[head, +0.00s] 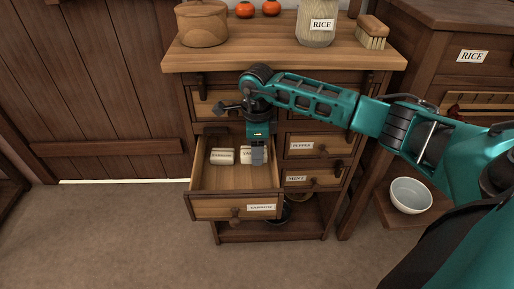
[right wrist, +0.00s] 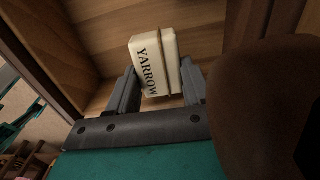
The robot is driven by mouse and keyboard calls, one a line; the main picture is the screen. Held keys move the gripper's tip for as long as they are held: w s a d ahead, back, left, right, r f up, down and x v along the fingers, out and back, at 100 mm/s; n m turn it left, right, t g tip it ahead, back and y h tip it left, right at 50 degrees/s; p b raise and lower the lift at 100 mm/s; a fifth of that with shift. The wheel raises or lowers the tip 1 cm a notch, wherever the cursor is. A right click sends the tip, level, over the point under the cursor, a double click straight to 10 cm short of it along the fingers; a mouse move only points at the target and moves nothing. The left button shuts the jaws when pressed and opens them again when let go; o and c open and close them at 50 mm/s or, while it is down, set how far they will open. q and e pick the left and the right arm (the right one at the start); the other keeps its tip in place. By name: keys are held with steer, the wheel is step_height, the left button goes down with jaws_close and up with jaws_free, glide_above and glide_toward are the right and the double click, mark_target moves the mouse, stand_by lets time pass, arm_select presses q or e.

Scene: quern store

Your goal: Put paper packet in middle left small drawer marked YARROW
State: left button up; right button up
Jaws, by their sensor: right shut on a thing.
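The cream paper packet (right wrist: 154,62), printed YARROW, is between the fingers of my right gripper (right wrist: 158,92) in the right wrist view. In the head view the packet (head: 246,155) shows beside my right gripper (head: 257,158), which is shut on it and points down inside the pulled-out drawer. The drawer (head: 220,207) is on the cabinet's left side, with a small label on its front that looks like YARROW. I cannot tell whether the packet touches the drawer floor. My left gripper is out of view.
Another pale labelled packet (head: 222,156) lies in the drawer, left of my gripper. Shut drawers marked PEPPER (head: 302,146) and MINT (head: 297,179) are to the right. The wooden top (head: 250,58) holds a jar (head: 316,32) marked RICE and a brush (head: 372,34).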

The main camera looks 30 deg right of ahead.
steer(key=shift+f+b, duration=0.3)
steer(key=shift+f, duration=0.25)
steer(key=o, duration=1.3)
steer(key=shift+r+p, duration=0.45)
steer(key=shift+r, duration=0.1)
step_height(320, 180, up, 8)
steer(key=shift+f+p, duration=0.15)
steer(key=shift+p, duration=0.8)
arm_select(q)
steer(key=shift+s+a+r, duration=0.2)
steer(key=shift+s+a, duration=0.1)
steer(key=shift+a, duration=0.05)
